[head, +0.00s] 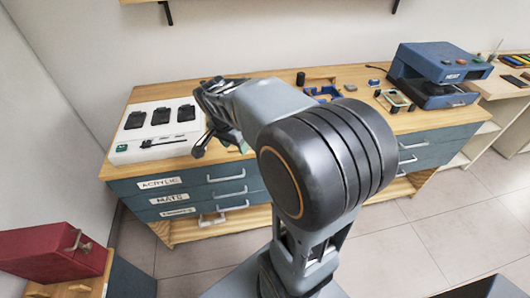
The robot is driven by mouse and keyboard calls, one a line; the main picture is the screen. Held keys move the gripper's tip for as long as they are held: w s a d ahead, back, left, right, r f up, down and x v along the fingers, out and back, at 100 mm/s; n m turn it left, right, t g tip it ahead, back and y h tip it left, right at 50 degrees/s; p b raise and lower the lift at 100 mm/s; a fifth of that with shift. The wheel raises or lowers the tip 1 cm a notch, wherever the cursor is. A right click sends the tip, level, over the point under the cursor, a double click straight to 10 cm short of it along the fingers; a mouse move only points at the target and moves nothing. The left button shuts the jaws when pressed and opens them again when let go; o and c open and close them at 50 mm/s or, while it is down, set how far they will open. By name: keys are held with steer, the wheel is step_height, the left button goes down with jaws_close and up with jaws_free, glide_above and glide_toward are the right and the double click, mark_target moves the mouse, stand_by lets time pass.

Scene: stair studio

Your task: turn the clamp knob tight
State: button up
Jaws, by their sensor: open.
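My gripper (216,118) is at the far end of my arm, over the wooden bench top to the right of the white charging-style board. It looks open, but it is small and partly covered by my own arm, so its fingertips are not clear. A dark piece with a rounded end (198,151) shows just below it; I cannot tell whether it is part of the gripper or of a clamp. I cannot pick out the clamp knob for certain. A blue frame-like fixture (322,93) stands on the bench behind my arm, partly hidden.
The white board (155,145) with black pads lies on the bench's left. A black cup (301,78) is at the back. Drawers have protruding handles. A red box (55,250) is lower left.

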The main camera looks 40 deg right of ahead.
steer(key=w+d+f+m+g+h, duration=0.1)
steer(key=w+d+f+m+g, duration=0.15)
steer(key=w+d+m, duration=0.45)
steer(key=s+d+f+m, duration=0.1)
steer(key=d+f, duration=0.1)
steer(key=f, duration=0.2)
steer(key=s+d+f+p, duration=0.1)
steer(key=s+f, duration=0.1)
steer(key=f, duration=0.2)
steer(key=s+d+f+m+p, duration=0.1)
steer(key=d+f, duration=0.1)
steer(key=f, duration=0.3)
steer(key=shift+s+d+m+h, duration=0.15)
steer(key=shift+d+m+h, duration=0.15)
steer(key=shift+c, duration=0.4)
steer(key=shift+f, duration=0.1)
steer(key=c, duration=0.6)
steer(key=shift+c, duration=0.2)
steer(key=shift+y, duration=0.4)
